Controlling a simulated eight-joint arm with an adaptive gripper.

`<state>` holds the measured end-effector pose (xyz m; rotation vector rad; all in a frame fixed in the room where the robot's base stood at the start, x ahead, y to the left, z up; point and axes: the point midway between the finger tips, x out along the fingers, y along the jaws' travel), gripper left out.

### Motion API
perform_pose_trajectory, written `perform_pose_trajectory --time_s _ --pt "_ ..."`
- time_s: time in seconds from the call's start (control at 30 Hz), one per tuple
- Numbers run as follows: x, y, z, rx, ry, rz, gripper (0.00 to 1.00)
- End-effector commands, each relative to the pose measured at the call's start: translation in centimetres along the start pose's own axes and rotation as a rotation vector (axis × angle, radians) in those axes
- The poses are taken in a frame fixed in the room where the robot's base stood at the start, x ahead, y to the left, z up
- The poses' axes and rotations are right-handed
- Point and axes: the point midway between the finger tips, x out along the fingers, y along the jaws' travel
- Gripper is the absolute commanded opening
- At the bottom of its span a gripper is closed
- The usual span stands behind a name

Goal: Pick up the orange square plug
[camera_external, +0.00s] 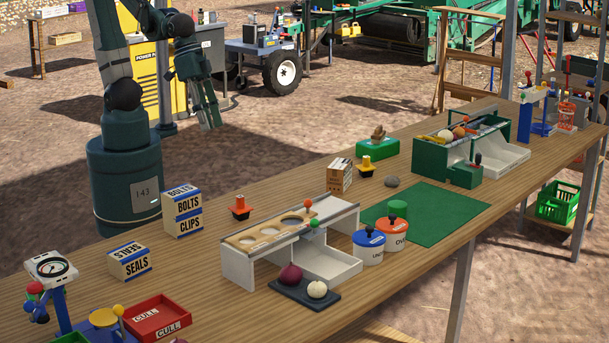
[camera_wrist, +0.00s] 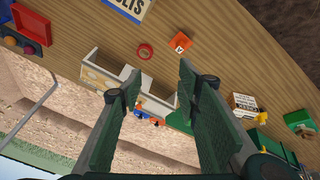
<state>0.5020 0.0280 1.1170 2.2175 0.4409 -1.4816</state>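My gripper (camera_external: 211,122) hangs in the air beyond the table's far edge, well above the plug. In the wrist view, its fingers (camera_wrist: 157,84) are spread with nothing between them.
Label boxes (camera_external: 183,212) stand left of the plug. The white stand (camera_external: 295,245) with holes is in front of it. A yellow plug (camera_external: 366,166) and cardboard box (camera_external: 340,176) are to its right. Bare table surrounds the plug.

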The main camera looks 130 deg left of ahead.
Motion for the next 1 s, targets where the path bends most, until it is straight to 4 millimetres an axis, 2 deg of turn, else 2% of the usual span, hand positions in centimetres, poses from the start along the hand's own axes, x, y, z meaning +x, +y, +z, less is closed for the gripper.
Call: perform_pose_trajectory --time_s 0.5,1.0 --pt "5.9 -0.9 -2.1 -0.317 -0.103 -0.089 0.33" --pt "12.2 -2.6 -3.0 -0.622 -0.182 -0.201 0.33"
